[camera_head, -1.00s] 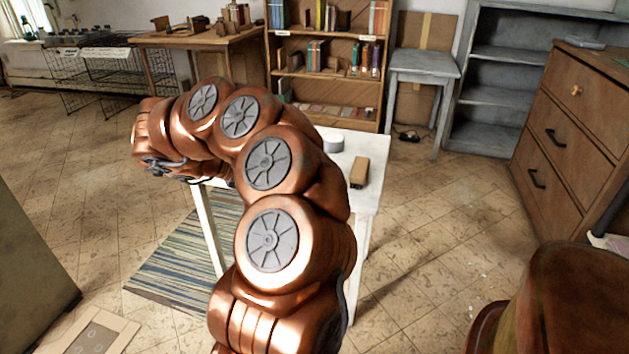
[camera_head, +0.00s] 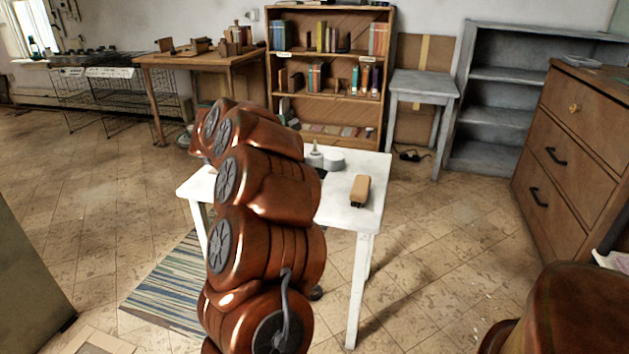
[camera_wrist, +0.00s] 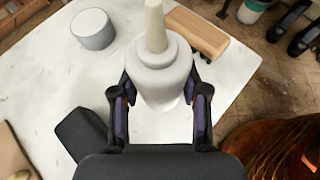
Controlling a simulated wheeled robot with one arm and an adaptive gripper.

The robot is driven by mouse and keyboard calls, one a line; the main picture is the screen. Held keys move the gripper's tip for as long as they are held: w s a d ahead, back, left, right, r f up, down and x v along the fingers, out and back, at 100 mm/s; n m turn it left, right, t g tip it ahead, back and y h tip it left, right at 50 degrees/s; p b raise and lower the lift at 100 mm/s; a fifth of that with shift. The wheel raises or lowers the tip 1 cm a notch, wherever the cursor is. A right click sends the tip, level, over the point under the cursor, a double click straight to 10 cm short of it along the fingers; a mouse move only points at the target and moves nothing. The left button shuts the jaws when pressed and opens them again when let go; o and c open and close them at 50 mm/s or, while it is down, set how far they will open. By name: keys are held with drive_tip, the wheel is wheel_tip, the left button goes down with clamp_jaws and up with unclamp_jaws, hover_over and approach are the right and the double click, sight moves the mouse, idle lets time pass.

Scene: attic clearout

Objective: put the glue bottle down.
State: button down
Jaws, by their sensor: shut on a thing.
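The glue bottle (camera_wrist: 163,75) is white with a pale cone nozzle, and stands between the two fingers of my gripper (camera_wrist: 160,105) in the wrist view. The fingers are shut on its sides. In the head view the bottle's top (camera_head: 315,157) shows just past my arm, over the white table (camera_head: 338,206). My arm hides most of the gripper there. The bottle looks about upright; I cannot tell whether its base touches the table top.
A round grey-white tin (camera_head: 334,160) is close beside the bottle on the table. The table's front right is clear. A bookshelf (camera_head: 328,101) and a grey stool (camera_head: 423,86) stand behind.

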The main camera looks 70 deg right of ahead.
drive_tip(key=shift+s+d, duration=0.15)
drive_tip(key=shift+d, duration=0.25)
drive_tip(key=shift+f+b, duration=0.65)
drive_tip(key=shift+f, duration=1.15)
drive_tip(key=shift+f, duration=0.15)
drive_tip(key=c, duration=0.6)
unclamp_jaws()
drive_tip(key=shift+r, duration=0.2)
drive_tip(key=p+v, duration=0.2)
drive_tip(key=v, duration=1)
drive_tip(key=shift+f, duration=0.1)
